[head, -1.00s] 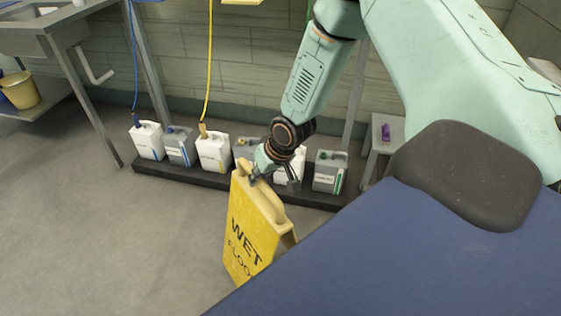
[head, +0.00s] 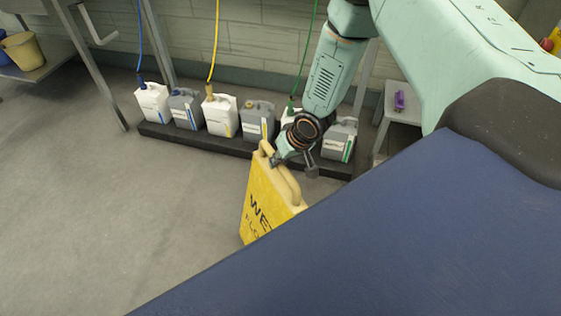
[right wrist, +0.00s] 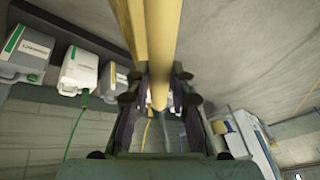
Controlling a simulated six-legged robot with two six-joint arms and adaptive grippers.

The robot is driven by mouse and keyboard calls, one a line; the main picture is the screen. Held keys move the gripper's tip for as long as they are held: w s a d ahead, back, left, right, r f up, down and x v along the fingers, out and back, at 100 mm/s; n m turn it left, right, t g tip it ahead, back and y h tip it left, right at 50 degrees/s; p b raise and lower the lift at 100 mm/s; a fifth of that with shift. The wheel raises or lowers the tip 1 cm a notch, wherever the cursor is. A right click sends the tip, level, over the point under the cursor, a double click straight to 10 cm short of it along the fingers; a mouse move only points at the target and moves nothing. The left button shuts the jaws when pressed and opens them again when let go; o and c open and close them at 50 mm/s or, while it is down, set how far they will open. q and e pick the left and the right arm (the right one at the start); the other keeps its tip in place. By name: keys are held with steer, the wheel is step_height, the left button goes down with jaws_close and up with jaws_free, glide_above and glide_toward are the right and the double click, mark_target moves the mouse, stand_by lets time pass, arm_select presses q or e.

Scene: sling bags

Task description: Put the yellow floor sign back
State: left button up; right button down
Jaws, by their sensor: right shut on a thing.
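The yellow floor sign (head: 262,205) with black "WET FLOOR" lettering hangs upright below my right gripper (head: 284,160) in the head view. My right gripper is shut on the sign's top handle. In the right wrist view, the yellow handle (right wrist: 155,35) runs between the two fingers of the gripper (right wrist: 158,95). The sign's lower part is hidden behind my blue body in the head view, so I cannot tell whether it touches the floor. My left gripper is not in view.
Several white and grey jugs (head: 222,115) stand on a low black plinth (head: 200,139) along the wall, with coloured hoses above. A small grey stool (head: 402,113) holding a purple object stands right of them. A sink table with a yellow bucket (head: 24,50) is far left. Grey floor (head: 130,200) is clear.

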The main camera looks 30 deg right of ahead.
steer(key=shift+w+r, duration=0.1)
steer(key=shift+r, duration=0.05)
steer(key=c, duration=1.2)
jaws_free()
